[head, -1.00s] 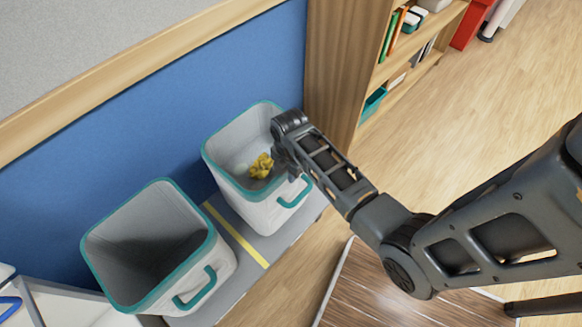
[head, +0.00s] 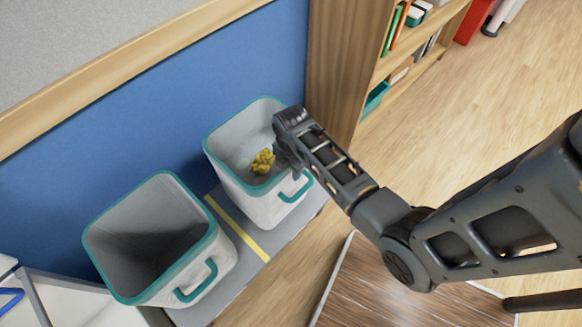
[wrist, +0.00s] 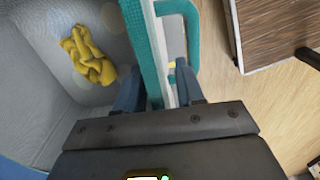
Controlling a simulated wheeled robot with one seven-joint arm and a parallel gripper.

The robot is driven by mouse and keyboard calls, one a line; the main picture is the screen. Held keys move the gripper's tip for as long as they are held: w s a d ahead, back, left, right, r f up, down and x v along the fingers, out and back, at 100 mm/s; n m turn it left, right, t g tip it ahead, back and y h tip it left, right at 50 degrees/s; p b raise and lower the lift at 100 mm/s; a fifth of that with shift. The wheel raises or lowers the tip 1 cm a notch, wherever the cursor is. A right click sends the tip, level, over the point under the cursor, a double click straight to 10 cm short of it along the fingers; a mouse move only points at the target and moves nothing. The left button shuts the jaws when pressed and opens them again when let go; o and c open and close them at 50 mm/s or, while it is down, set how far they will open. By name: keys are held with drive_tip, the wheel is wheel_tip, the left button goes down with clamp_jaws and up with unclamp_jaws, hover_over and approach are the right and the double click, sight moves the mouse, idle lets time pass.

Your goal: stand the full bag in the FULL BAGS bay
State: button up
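The full bag (head: 273,207) is a white, square, open-topped bag with a teal rim and teal handle. It stands on a grey mat, right of a yellow stripe, with crumpled yellow contents (head: 263,161) inside. The contents also show in the wrist view (wrist: 88,56). My gripper (wrist: 160,85) is at the bag's right wall, one finger inside and one outside the rim (wrist: 148,45), with little gap, and looks shut on it. The fingertips are hidden in the head view. No FULL BAGS label is readable.
A similar empty-looking bag (head: 190,283) stands left of the yellow stripe (head: 238,230). A blue panel (head: 130,130) rises behind both bags. A wooden bookshelf (head: 335,70) stands at the right, behind the full bag. A dark wood-topped surface (head: 370,290) is at the front.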

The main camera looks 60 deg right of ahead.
wheel_tip(320, 180, up, 12)
drive_tip(key=shift+r+p, duration=0.15)
drive_tip(key=shift+p, duration=0.5)
drive_tip(key=s+a+m+t+h, duration=0.2)
drive_tip(key=s+a+m+t, duration=0.4)
drive_tip(key=s+a, duration=0.4)
drive_tip(key=s+a+r+m+t, duration=0.2)
drive_tip(key=s+r+m+t, duration=0.1)
drive_tip(key=r, duration=0.4)
drive_tip(key=s+a+r+m+t+y, duration=0.1)
drive_tip(key=s+a+r+m+t, duration=0.2)
drive_tip(key=r, duration=0.5)
drive_tip(key=s+a+r+m+t+y, duration=0.1)
drive_tip(key=s+a+r+m+t, duration=0.1)
drive_tip(key=r, duration=0.6)
drive_tip(key=s+a+t, duration=0.1)
drive_tip(key=s, duration=0.1)
drive_tip(key=shift+s+a+r+m, duration=0.15)
drive_tip(key=shift+s+a+m, duration=0.05)
drive_tip(key=shift+s+m, duration=0.2)
